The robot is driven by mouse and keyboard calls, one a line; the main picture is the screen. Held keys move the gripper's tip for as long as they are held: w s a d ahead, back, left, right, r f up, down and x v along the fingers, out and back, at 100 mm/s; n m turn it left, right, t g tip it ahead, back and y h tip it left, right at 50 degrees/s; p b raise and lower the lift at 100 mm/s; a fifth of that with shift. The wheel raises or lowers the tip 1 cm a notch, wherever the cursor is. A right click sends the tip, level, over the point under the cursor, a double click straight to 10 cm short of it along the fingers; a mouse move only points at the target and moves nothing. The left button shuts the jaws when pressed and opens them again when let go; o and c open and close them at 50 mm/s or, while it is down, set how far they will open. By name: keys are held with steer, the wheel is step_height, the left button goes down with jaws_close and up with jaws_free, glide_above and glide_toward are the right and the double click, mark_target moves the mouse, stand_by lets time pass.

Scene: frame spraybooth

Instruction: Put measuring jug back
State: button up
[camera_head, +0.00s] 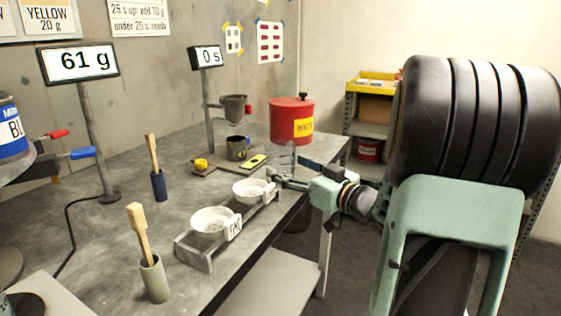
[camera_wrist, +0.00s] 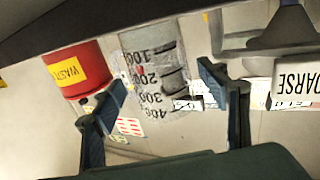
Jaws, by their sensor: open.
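The measuring jug (camera_head: 283,157) is clear, with dark marks, and looks upright near the right edge of the bench. In the wrist view the jug (camera_wrist: 152,65), marked 100 to 400, shows upside down between my fingers. My gripper (camera_head: 277,179) is open at the jug, one finger on each side of it in the wrist view (camera_wrist: 163,92). Gaps show between the fingers and the jug there, so I see no firm contact. In the head view the jug's lower part is partly hidden by my gripper.
A rack (camera_head: 194,257) with two white bowls (camera_head: 210,221) stands just left of my gripper. A red waste can (camera_head: 292,122) stands behind the jug. Brushes in holders (camera_head: 154,281) stand front left.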

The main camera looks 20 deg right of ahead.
steer(key=p+v, duration=0.1)
steer(key=v, duration=0.7)
